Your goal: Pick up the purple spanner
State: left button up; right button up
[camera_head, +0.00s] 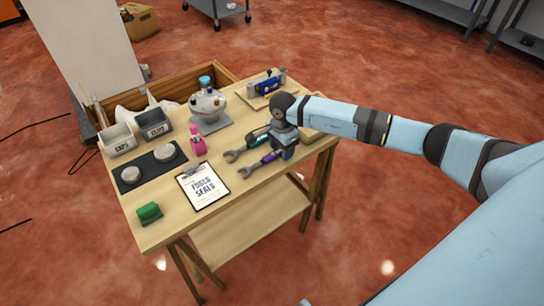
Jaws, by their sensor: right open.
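The purple spanner (269,157) lies on the wooden table, its grey open-ended head towards the clipboard and its purple handle towards my right gripper. A second spanner with a teal handle (258,139) lies just behind it. My right gripper (284,149) is open at the handle ends of the two spanners, near the table's right side. It hides the far end of the purple handle. I cannot tell whether its fingers touch the handle or are around it. My left gripper is not in view.
In front lie a clipboard (203,187) and a green block (149,212). A pink bottle (197,140), a dark mat (130,176) with two pale discs, two labelled bins (118,141) and a round dispenser (207,101) stand left and behind. The table's front right is clear.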

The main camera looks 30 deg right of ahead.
grip_shut()
jog(key=shift+r, duration=0.15)
notch_tip(320, 180, up, 20)
jog(key=p, duration=0.1)
dwell(0.5)
jog(key=c, duration=0.7)
grip_release()
grip_shut()
